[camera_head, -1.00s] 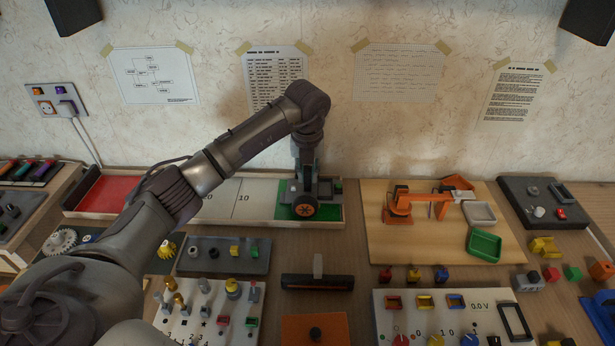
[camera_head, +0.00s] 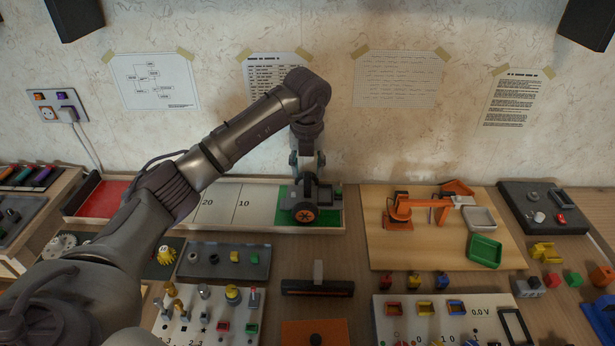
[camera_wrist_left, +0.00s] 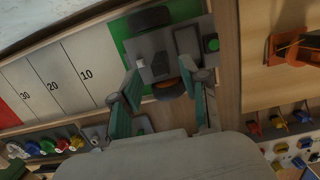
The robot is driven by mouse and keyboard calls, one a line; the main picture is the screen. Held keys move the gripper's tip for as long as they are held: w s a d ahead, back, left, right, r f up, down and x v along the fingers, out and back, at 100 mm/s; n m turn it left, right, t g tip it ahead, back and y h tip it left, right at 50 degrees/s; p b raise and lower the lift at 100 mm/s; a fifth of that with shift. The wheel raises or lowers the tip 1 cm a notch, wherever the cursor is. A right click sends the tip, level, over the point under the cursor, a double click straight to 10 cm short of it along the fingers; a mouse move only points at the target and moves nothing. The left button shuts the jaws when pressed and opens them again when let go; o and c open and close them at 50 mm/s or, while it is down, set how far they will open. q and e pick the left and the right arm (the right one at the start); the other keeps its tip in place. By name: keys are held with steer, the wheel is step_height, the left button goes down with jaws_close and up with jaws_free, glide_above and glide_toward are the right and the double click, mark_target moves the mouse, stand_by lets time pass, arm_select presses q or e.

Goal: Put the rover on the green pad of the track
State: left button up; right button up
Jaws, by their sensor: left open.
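The rover (camera_head: 307,198), a grey-bodied vehicle with dark wheels and an orange hub, stands on the green pad (camera_head: 337,218) at the right end of the track (camera_head: 262,227). In the left wrist view the rover (camera_wrist_left: 160,48) lies over the green pad (camera_wrist_left: 122,30), past my fingertips. My left gripper (camera_head: 307,168) is open and points down just above the rover. In the left wrist view the fingers of my left gripper (camera_wrist_left: 163,80) are spread apart with nothing held. Whether a fingertip still touches the rover is unclear. My right gripper is out of view.
The track runs left past numbered white fields to a red pad (camera_head: 95,198), partly behind my arm. A wooden board (camera_head: 410,255) with an orange toy arm (camera_head: 400,212) and trays stands to the right. Switch panels and small blocks fill the front of the table.

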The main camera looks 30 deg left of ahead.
arm_select(q)
step_height(320, 180, up, 8)
steer(key=s, duration=0.1)
steer(key=shift+d, duration=0.3)
steer(key=shift+s, duration=0.1)
